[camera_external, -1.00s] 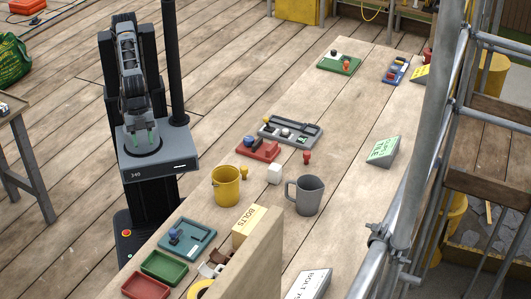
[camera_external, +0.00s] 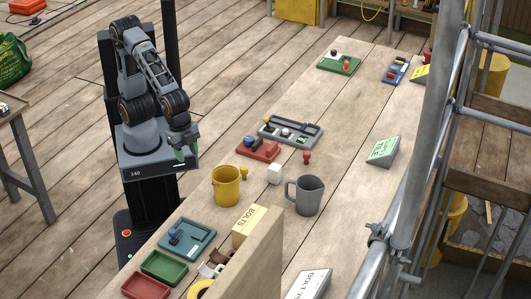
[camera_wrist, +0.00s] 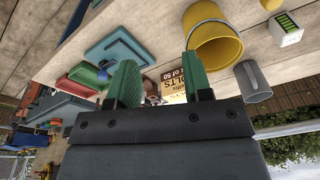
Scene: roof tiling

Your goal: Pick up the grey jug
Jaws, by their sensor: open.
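The grey jug (camera_external: 308,195) stands upright on the wooden table, its handle toward the left, just right of the yellow bucket (camera_external: 227,186). In the wrist view the grey jug (camera_wrist: 254,82) appears at the right, beyond the larger yellow bucket (camera_wrist: 210,35).
A white block (camera_external: 274,174) and a red peg (camera_external: 307,158) stand behind the jug. A scaffold pole (camera_external: 425,150) rises at the right.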

